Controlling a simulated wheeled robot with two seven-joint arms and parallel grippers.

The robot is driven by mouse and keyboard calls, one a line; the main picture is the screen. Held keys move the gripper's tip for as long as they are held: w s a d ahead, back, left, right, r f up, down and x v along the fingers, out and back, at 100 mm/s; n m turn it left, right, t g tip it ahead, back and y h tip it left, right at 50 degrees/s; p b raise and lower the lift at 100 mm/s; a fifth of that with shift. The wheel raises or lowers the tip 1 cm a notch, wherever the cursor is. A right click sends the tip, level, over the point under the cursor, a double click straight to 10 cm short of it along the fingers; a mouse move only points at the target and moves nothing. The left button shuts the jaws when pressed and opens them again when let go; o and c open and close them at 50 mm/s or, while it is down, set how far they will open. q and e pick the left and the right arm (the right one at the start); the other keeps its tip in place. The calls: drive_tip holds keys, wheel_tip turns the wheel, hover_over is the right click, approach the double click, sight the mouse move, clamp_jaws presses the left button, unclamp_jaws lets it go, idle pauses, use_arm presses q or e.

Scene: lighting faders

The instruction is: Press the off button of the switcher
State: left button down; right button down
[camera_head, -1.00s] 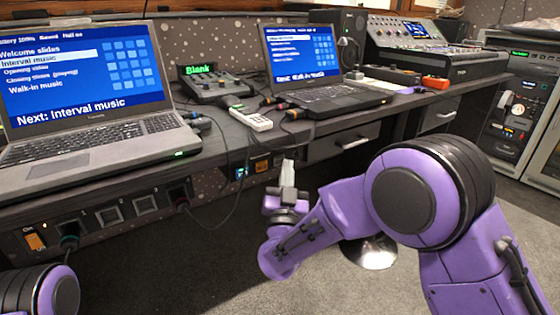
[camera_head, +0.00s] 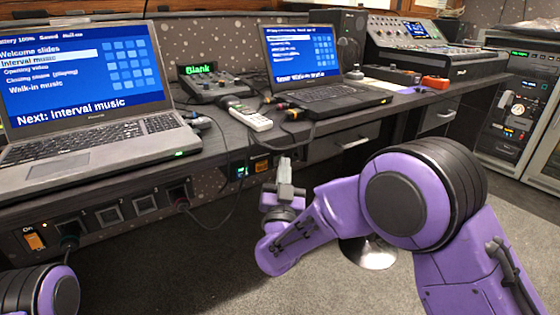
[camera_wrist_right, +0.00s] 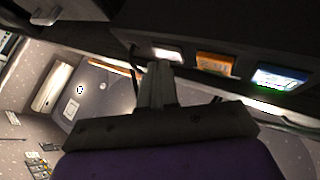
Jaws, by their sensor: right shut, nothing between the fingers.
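Under the desk's front edge is a row of small lit switches. An orange one (camera_head: 262,165) and a green-blue one (camera_head: 241,172) show in the head view. In the right wrist view are a white one (camera_wrist_right: 168,54), an orange one (camera_wrist_right: 214,64) and a green-blue one (camera_wrist_right: 278,78). A small console with a "Blank" display (camera_head: 212,86) stands on the desk. I cannot tell which is the switcher, and no off label is readable. My right gripper (camera_head: 285,165) is shut and empty, just right of the orange switch; its tips (camera_wrist_right: 160,70) appear near the white switch. My left gripper is out of view.
Two laptops (camera_head: 85,145) (camera_head: 325,100) and a white remote (camera_head: 250,118) are on the desk. Cables hang in front of the desk panel, which has an orange "On" switch (camera_head: 34,241) at the left. A mixer (camera_head: 410,35) stands at the back right.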

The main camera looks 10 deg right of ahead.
drive_tip(key=shift+w, duration=0.15)
idle(0.4)
drive_tip(key=shift+s+d, duration=0.2)
drive_tip(key=shift+s, duration=0.5)
drive_tip(key=shift+s, duration=0.1)
drive_tip(key=shift+s+d+p, duration=0.25)
drive_tip(key=shift+s+d, duration=0.05)
drive_tip(key=shift+s, duration=0.45)
drive_tip(key=shift+s+d+p, duration=0.2)
drive_tip(key=shift+s+d, duration=0.05)
drive_tip(key=shift+s, duration=0.5)
drive_tip(key=shift+s+d+p, duration=0.25)
drive_tip(key=shift+s+d, duration=0.05)
drive_tip(key=shift+s, duration=0.45)
